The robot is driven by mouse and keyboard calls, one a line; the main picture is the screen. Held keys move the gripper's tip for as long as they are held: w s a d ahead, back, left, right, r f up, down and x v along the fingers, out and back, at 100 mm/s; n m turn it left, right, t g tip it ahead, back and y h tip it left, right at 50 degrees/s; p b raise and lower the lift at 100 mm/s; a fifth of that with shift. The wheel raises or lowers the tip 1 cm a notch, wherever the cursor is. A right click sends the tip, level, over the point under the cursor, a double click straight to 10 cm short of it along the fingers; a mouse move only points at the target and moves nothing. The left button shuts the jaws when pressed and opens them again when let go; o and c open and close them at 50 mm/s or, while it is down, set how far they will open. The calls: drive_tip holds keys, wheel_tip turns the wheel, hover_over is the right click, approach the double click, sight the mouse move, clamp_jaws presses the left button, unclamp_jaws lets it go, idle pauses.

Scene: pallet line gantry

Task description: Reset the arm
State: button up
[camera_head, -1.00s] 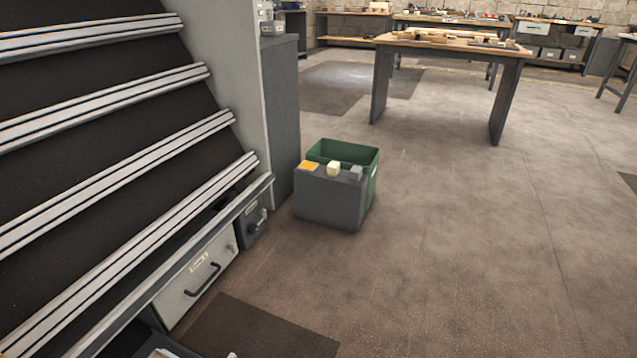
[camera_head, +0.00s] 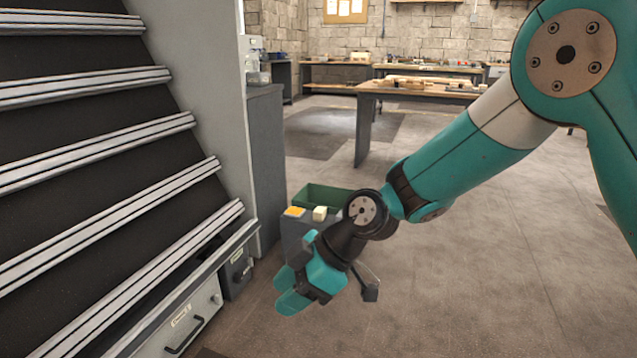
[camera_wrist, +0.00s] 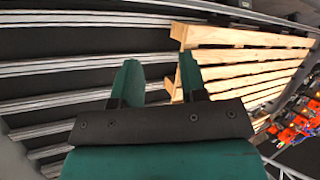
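My teal arm (camera_head: 470,155) reaches in from the right side of the head view, bent downward. My gripper (camera_head: 286,288) hangs at its end, low in front of the small crates and to the right of the sloped rack. In the wrist view my gripper (camera_wrist: 158,62) has its two teal fingers apart, with nothing held between them. The rack's rails and a wooden slatted pallet show beyond the fingers there.
A sloped dark rack with metal rails (camera_head: 105,89) fills the left. A wooden pallet (camera_wrist: 245,62) is in the wrist view. Open floor (camera_head: 470,290) lies right. A workbench (camera_head: 415,90) stands behind.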

drive_tip(key=s+d+r+m+t+h, duration=0.1)
drive_tip(key=s+d+r+m+h, duration=0.1)
drive_tip(key=s+d+r+m, duration=0.55)
drive_tip(key=s+d+r+m+h, duration=0.25)
drive_tip(key=s+d+m, duration=0.25)
drive_tip(key=s+d, duration=0.6)
wheel_tip(320, 180, up, 36)
drive_tip(key=d+p, duration=0.1)
drive_tip(key=p, duration=3.4)
drive_tip(key=shift+w+r+m+p, duration=0.2)
drive_tip(key=shift+r+m+p, duration=0.05)
drive_tip(key=shift+m+p, duration=0.15)
drive_tip(key=shift+f, duration=0.1)
